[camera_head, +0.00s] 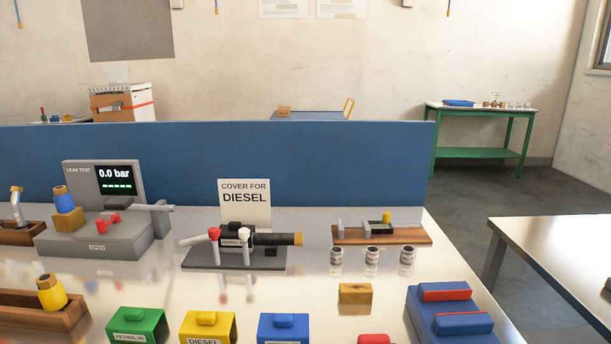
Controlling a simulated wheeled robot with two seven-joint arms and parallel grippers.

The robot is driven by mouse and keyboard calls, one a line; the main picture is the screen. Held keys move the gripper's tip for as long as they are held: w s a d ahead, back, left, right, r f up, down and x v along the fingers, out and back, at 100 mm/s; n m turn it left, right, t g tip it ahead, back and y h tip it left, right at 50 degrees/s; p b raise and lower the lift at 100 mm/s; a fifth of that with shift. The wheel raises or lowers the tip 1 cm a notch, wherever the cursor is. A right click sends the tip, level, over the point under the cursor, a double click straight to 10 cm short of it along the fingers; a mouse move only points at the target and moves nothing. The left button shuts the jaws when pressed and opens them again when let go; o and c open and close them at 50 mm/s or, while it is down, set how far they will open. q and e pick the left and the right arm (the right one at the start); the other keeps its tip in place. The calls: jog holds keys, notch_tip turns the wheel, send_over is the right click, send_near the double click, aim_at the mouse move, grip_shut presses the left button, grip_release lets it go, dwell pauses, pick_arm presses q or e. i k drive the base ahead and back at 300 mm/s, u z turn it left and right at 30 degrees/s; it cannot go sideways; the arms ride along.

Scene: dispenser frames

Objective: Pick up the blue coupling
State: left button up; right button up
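A blue coupling (62,204), a blue cylinder with a brass-coloured top, stands slightly tilted on a brass-coloured block (70,223) on the left of the grey leak test station (100,248). The station's screen (116,181) reads 0.0 bar, and its front is marked OPEN. A similar yellow coupling (51,296) sits in a wooden tray (22,315) in front. Neither of my grippers is in view.
Green (137,330), yellow (209,330) and blue (283,331) covers line the front edge. A nozzle fixture (235,260) with a "Cover for diesel" sign (245,196) stands mid-table. Small jars (371,262) stand to its right. A blue panel (250,160) closes the back.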

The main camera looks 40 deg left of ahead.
aim_at(64, 201)
jog(key=u, duration=2.5)
jog(key=k, duration=1.3)
jog(key=u, duration=0.7)
jog(key=i, duration=0.75)
jog(key=u, duration=0.45)
jog(key=i, duration=0.95)
jog(key=z, duration=0.45)
